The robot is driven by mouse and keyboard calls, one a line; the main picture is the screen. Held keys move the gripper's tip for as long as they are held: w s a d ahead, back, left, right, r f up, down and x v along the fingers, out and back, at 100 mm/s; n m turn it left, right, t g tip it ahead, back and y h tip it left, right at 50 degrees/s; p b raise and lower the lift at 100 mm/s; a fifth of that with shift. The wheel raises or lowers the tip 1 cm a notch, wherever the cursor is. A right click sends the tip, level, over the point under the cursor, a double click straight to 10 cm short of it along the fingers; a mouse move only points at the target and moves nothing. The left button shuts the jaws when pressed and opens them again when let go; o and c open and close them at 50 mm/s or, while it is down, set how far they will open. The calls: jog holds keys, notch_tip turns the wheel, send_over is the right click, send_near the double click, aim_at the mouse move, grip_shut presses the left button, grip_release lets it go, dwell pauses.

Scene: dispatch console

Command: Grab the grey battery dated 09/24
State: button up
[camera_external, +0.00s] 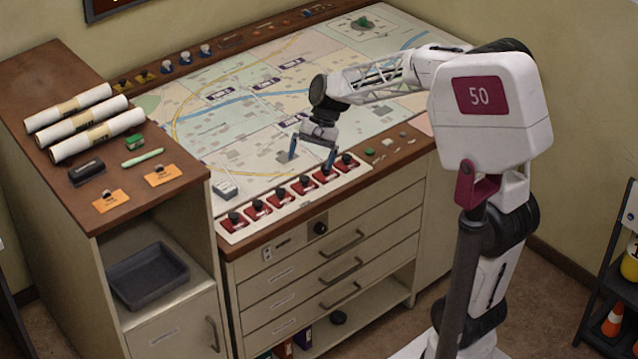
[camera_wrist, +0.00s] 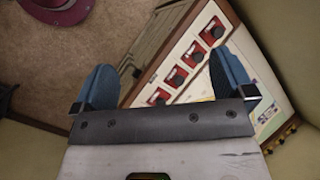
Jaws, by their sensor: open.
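No date 09/24 is legible in either view, so I cannot tell for sure which thing is the grey battery. A small pale grey block (camera_external: 225,190) with a dark top detail lies at the front left corner of the map. It may be the battery, but it is too small to read. My gripper (camera_external: 311,157) is open and empty, pointing down above the front part of the map, to the right of that block and apart from it. In the wrist view my gripper (camera_wrist: 163,82) shows two blue fingers spread wide with nothing between them held.
A row of red switches with black knobs (camera_external: 281,196) runs along the console's front edge; it also shows in the wrist view (camera_wrist: 178,76). Rolled papers (camera_external: 85,120), a green box (camera_external: 134,141) and a black stamp-like block (camera_external: 87,172) stand on the left cabinet.

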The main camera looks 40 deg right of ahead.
jog(key=w+a+f+m+y, duration=0.15)
jog(key=w+f, duration=0.25)
jog(key=w, duration=0.4)
jog(key=w+f+m+y, duration=0.3)
jog(key=w+f, duration=0.1)
jog(key=w, duration=0.5)
jog(key=m+y, duration=0.4)
jog(key=m, duration=0.1)
send_near(227, 185)
jog(key=shift+h+x, duration=0.25)
jog(key=shift+x, duration=0.85)
jog(key=shift+w+a+r, duration=0.1)
jog(key=shift+x, duration=1.25)
jog(key=shift+a, duration=0.1)
jog(key=shift+x, duration=2.5)
jog(key=shift+c, duration=0.2)
jog(key=c, duration=1)
